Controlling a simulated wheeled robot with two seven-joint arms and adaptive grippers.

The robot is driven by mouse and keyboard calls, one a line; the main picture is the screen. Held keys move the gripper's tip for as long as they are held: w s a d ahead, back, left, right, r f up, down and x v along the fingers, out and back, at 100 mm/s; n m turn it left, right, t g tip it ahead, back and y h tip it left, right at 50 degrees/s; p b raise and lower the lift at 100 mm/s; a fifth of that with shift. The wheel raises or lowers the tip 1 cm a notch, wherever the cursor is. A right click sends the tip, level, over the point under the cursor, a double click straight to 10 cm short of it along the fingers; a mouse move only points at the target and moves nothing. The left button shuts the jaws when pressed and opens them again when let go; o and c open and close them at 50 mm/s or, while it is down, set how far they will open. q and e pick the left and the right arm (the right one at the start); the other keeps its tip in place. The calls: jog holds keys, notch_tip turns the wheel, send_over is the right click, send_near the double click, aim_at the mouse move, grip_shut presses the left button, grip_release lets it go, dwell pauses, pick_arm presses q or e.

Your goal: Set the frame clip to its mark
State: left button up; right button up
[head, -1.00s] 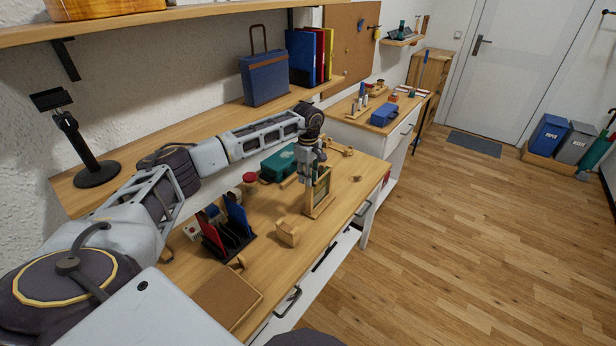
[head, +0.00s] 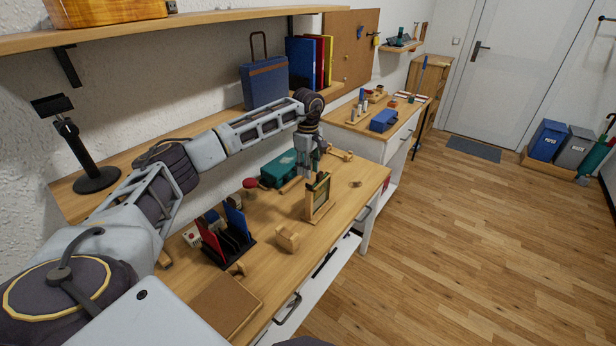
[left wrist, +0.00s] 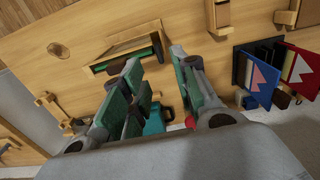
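A small wooden frame (head: 319,207) with a dark green panel stands upright on the workbench. It also shows in the left wrist view (left wrist: 113,58), near the top, just beyond the fingertips. A dark green strip at its right end could be the clip; I cannot tell its setting or see a mark. My left gripper (head: 308,176) points down right beside the frame's top. In the left wrist view my left gripper (left wrist: 156,62) has its two fingers apart with nothing held between them. My right gripper is not in view.
A dark rack (head: 230,250) with red and blue cards, a wooden block (head: 287,238) and a flat brown board (head: 222,305) are nearer on the bench. A teal case (head: 277,169) lies behind.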

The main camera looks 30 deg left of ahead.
pick_arm(q)
jog(key=shift+r, duration=2.85)
jog(key=shift+f, duration=0.1)
